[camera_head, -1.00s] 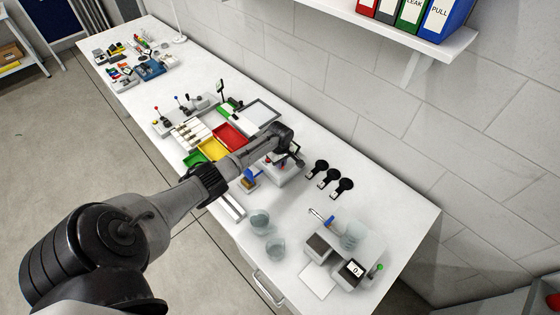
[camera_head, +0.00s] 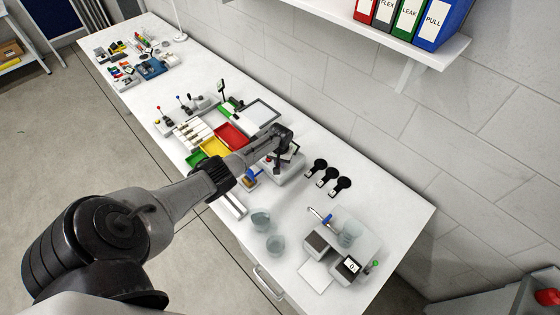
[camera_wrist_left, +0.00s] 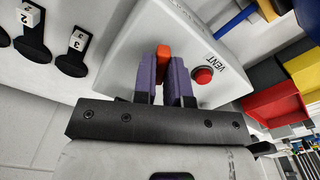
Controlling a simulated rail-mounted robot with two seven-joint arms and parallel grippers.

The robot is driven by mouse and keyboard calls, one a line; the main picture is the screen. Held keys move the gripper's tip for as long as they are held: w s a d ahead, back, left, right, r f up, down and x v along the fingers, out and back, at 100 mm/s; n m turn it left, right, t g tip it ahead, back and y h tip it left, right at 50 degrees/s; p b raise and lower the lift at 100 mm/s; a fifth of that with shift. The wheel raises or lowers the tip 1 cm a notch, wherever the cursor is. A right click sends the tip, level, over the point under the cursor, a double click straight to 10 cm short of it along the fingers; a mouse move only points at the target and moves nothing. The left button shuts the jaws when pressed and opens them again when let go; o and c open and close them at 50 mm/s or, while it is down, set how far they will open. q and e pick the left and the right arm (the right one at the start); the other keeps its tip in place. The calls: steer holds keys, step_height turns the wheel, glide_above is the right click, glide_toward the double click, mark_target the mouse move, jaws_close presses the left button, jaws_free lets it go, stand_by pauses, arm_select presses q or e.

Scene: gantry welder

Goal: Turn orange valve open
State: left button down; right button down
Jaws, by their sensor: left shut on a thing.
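The orange valve (camera_wrist_left: 163,51) shows in the left wrist view as a small orange piece between the purple finger pads, on a white housing (camera_wrist_left: 150,22) marked VENT. My left gripper (camera_wrist_left: 165,72) is shut on it. Most of the valve is hidden by the fingers. In the head view my left gripper (camera_head: 284,160) reaches down over the white housing (camera_head: 287,176) on the bench, and the orange valve cannot be made out there. My right gripper is in neither view.
A red button (camera_wrist_left: 203,75) sits beside the fingers on the housing. Black numbered tags (camera_head: 329,176) lie right of it on the bench. Red (camera_head: 231,136) and yellow (camera_head: 214,148) trays stand left, and clear beakers (camera_head: 275,244) stand nearer the front.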

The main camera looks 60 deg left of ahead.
arm_select(q)
steer(key=m, duration=0.3)
steer(key=shift+m, duration=1.2)
steer(key=c, duration=1.2)
jaws_free()
steer(key=shift+o, duration=0.2)
steer(key=shift+r, duration=0.1)
steer(key=shift+r, duration=0.3)
step_height(320, 180, up, 13)
steer(key=p, duration=0.2)
